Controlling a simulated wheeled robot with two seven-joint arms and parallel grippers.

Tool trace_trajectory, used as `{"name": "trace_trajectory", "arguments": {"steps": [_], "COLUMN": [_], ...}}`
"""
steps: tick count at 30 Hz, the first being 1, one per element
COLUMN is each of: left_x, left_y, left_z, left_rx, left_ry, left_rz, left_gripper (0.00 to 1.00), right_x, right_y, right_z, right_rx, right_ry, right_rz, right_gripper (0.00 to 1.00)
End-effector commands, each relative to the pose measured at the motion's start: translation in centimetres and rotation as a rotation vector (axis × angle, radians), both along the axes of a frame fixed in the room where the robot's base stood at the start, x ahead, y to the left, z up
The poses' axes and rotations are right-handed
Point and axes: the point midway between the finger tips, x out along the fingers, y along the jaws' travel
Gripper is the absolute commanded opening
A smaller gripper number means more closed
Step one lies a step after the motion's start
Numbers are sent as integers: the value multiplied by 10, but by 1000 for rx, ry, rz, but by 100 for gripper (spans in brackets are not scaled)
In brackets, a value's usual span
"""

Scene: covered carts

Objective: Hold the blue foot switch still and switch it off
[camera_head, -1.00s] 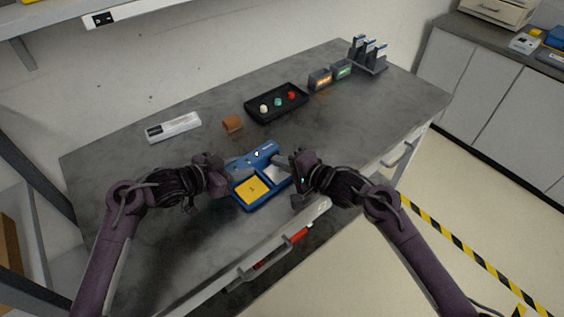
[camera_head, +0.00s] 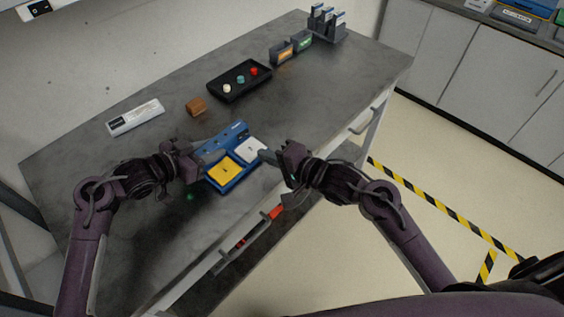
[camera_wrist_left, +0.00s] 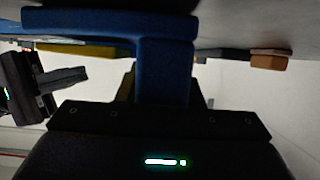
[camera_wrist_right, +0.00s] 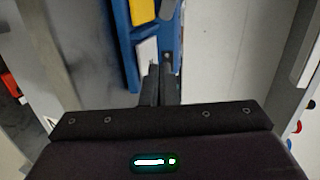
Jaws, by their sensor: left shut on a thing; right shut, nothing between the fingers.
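The blue foot switch (camera_head: 232,132) lies near the front edge of the grey workbench. It has a yellow pedal (camera_head: 224,171) and a white pedal (camera_head: 251,149). My left gripper (camera_head: 200,158) is shut on its left side; the left wrist view shows a blue part (camera_wrist_left: 165,70) between the fingers. My right gripper (camera_head: 268,157) is shut and empty beside the white pedal. In the right wrist view its fingertips (camera_wrist_right: 158,85) are close to the white pedal (camera_wrist_right: 147,50) and the blue rim; I cannot tell whether they touch.
Behind the switch are a brown block (camera_head: 196,106), a white labelled box (camera_head: 136,117) and a black tray (camera_head: 216,94) with coloured knobs. Two small lit displays (camera_head: 283,52) and a rack (camera_head: 327,20) stand at the far end.

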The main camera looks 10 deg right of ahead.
Motion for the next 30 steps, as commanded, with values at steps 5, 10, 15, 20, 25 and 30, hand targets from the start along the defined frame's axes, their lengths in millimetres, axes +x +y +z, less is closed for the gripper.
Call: {"name": "trace_trajectory", "arguments": {"steps": [5, 10, 15, 20, 25, 30], "left_x": [0, 1, 1, 1, 1, 1], "left_y": [2, 3, 3, 3, 3, 3], "left_z": [-2, -2, -2, -2, -2, -1], "left_rx": [5, 5, 5, 4, 5, 4], "left_ry": [5, 5, 4, 4, 3, 2], "left_rz": [5, 6, 8, 8, 9, 7], "left_gripper": [0, 0, 0, 0, 39, 59], "right_x": [-29, -42, -44, -44, -44, -44], "right_y": [-16, -24, -26, -26, -25, -25], "right_z": [10, 15, 16, 16, 16, 16], "right_rx": [-2, 0, 0, 0, 0, 0], "right_ry": [1, 0, 0, 0, 0, 0], "right_rz": [0, 0, -1, -1, -1, -1], "right_gripper": [0, 0, 0, 0, 0, 0]}}
